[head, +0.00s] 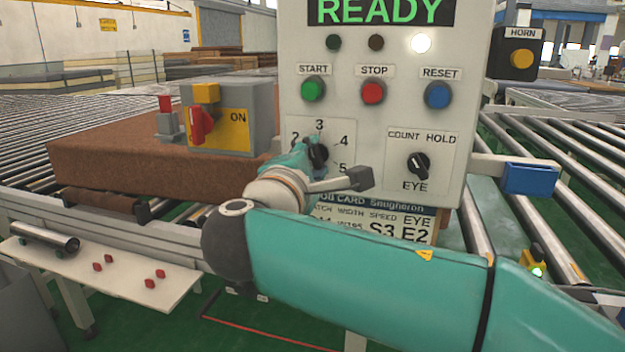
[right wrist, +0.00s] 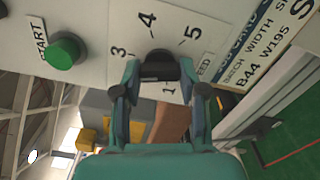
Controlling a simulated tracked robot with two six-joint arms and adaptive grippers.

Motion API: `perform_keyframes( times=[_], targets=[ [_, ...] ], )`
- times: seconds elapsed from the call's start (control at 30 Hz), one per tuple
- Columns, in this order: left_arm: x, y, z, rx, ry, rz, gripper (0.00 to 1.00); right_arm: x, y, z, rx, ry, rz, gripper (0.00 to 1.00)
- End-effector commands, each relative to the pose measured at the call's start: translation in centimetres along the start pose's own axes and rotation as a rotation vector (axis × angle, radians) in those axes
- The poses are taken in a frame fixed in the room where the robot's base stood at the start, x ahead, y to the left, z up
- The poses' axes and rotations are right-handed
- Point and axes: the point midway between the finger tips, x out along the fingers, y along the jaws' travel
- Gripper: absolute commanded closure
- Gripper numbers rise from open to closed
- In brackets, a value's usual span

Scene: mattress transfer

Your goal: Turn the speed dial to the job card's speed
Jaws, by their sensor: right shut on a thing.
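The speed dial (head: 320,154) is a black knob on the grey control panel (head: 385,115), with numbers 2 to 5 showing around it. In the right wrist view the fingers (right wrist: 160,82) sit on both sides of the dial (right wrist: 159,64). I cannot tell which number it points to. The job card (head: 385,226) hangs below, partly hidden by my right arm; it reads S3 E2. My left gripper is not in view.
START (head: 313,89), STOP (head: 373,92) and RESET (head: 438,95) buttons sit above the dial. The COUNT HOLD/EYE knob (head: 418,165) is to its right. The screen reads READY.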

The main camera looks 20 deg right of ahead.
Motion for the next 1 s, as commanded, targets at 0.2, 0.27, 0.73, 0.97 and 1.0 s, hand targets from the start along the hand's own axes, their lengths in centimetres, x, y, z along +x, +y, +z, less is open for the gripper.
perform_keyframes(
  times=[0.2,0.27,0.73,0.97,1.0],
  targets=[
    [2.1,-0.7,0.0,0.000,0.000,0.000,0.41,0.0,-0.7,-0.2,0.159,-0.001,-0.009,0.93],
    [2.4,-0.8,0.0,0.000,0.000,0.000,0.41,0.0,-0.7,-0.2,0.193,-0.001,-0.009,0.93],
    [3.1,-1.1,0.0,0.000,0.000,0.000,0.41,0.0,-0.5,-0.1,0.303,-0.003,-0.010,0.93],
    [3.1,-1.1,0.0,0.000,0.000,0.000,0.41,0.0,-0.5,-0.1,0.303,-0.004,-0.011,0.93],
    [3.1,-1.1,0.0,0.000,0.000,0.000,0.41,0.0,-0.5,-0.1,0.302,-0.004,-0.011,0.93]
  ],
)
